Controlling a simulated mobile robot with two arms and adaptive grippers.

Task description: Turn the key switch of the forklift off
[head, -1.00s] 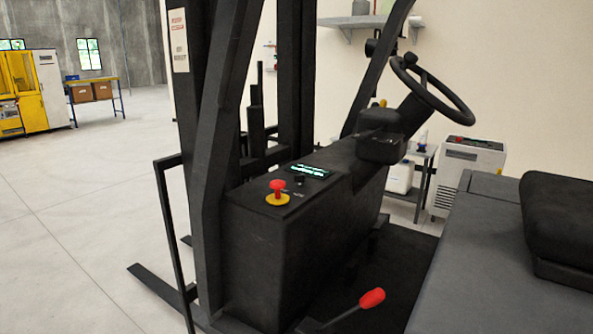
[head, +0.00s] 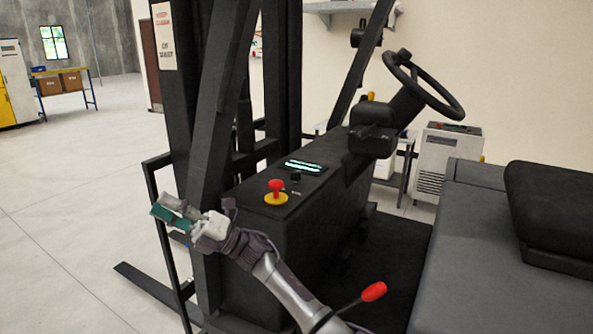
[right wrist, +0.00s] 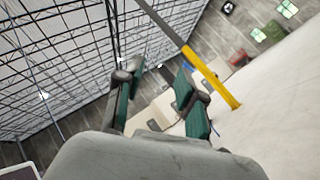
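The forklift (head: 262,228) stands in the middle of the head view. On top of its dark console, a small black knob (head: 295,178), which looks like the key switch, sits between the lit display (head: 303,167) and a red mushroom button on a yellow base (head: 276,189). Its turned position is too small to tell. My right gripper (head: 168,214) is left of the console, beside the forklift's dark frame and apart from the knob. In the right wrist view its two teal fingers (right wrist: 160,80) are spread with nothing between them. My left gripper is not in view.
The slanted front post (head: 222,110) rises close to my right gripper. The steering wheel (head: 424,86) overhangs the console's right side. A red-tipped lever (head: 373,291) stands near my right arm, and the seat (head: 555,210) is at right. Space above the console top is clear.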

